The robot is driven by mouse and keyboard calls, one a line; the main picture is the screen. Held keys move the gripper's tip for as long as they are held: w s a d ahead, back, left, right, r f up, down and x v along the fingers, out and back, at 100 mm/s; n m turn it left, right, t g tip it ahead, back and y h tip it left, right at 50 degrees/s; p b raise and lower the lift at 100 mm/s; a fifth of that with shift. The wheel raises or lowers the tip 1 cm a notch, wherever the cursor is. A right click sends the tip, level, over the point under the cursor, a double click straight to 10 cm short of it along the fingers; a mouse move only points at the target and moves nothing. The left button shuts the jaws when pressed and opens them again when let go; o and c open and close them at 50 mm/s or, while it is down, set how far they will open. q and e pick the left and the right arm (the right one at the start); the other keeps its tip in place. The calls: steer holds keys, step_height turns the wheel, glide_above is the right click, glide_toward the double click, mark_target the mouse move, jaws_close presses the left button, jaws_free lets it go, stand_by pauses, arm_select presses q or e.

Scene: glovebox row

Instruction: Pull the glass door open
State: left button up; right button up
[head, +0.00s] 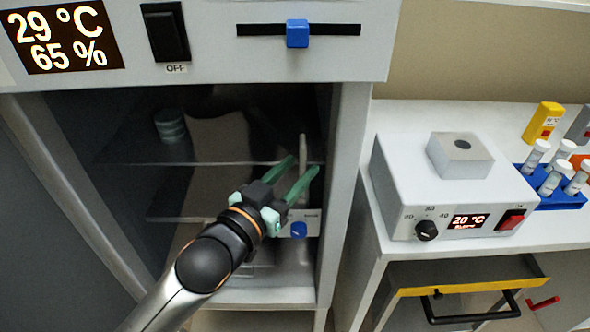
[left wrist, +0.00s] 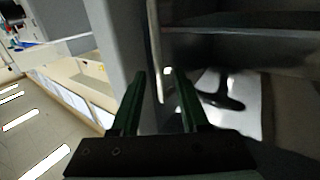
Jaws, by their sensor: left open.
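The glass door (head: 120,125) is a dark see-through pane on the front of the grey cabinet, and it looks shut. A pale upright bar handle (head: 303,148) stands near its right edge; its lower part is hidden by my gripper. My left gripper (head: 305,165) comes up from below with its green fingers open, tips close to the bar. In the left wrist view the bar (left wrist: 155,55) shows between the two open fingers (left wrist: 160,77) in the picture. I cannot tell whether they touch it. My right gripper is not in view.
Shelves and a green stack of dishes (head: 171,125) show behind the glass. A control panel (head: 215,50) with a blue slider is above. To the right, a bench (head: 385,120) carries a grey heater box (head: 400,190) and a blue tube rack (head: 565,200). A drawer (head: 500,275) below it stands partly open.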

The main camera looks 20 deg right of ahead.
arm_select(q)
steer(key=shift+c, duration=0.4)
jaws_close()
stand_by(0.9)
